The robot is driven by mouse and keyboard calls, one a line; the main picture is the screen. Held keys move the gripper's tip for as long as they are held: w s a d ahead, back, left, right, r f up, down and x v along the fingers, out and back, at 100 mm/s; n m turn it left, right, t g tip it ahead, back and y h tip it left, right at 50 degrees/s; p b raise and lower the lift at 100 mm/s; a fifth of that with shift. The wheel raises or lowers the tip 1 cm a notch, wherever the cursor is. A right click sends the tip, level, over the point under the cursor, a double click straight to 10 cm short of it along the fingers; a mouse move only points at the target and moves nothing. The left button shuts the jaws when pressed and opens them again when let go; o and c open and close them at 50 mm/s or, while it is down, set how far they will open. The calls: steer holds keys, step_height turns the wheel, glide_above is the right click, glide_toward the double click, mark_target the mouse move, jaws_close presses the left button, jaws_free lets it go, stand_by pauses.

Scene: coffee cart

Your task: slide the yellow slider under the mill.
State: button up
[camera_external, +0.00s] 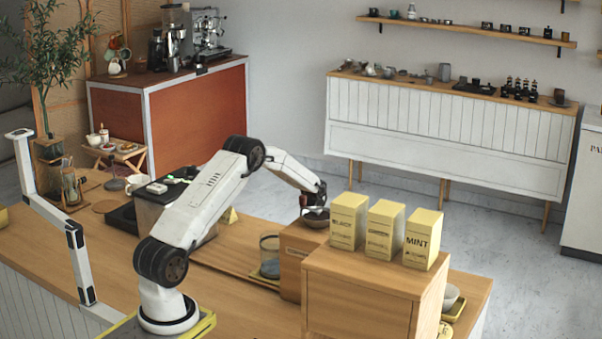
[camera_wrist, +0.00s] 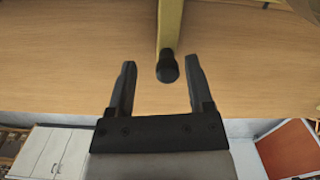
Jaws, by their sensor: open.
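In the wrist view, a yellow bar with a black rounded knob, which looks like the yellow slider (camera_wrist: 170,25), comes in from the top edge over a wooden surface. Its knob end lies between the two fingers of my gripper (camera_wrist: 159,62), with space on both sides. My gripper is open and holds nothing. In the external view, my gripper (camera_external: 313,193) is at a grey bowl (camera_external: 315,217) above a labelled wooden box (camera_external: 292,255), possibly the mill. The slider cannot be made out there. Whether the fingertips touch anything is hidden.
A taller wooden cabinet (camera_external: 355,300) with three yellow boxes (camera_external: 384,228) stands to the right of the labelled box. A glass (camera_external: 269,250) stands close to its left. A white bowl (camera_external: 450,296) is partly hidden behind the cabinet. The counter (camera_external: 245,300) is clear at the front.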

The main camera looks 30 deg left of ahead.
step_height(320, 180, up, 12)
steer(key=w+m, duration=0.1)
steer(key=shift+s+a+f+m+t, duration=0.1)
steer(key=shift+f+m+t, duration=0.05)
steer(key=shift+f+m, duration=2.3)
steer(key=shift+s+a+f+m+t, duration=0.1)
steer(key=shift+a+f+m, duration=0.05)
steer(key=shift+f+m, duration=2.3)
steer(key=shift+a+f+m+t, duration=0.15)
steer(key=shift+f+m, duration=1.6)
steer(key=shift+m, duration=1.35)
jaws_close()
steer(key=shift+w+r, duration=0.1)
steer(key=shift+r, duration=0.05)
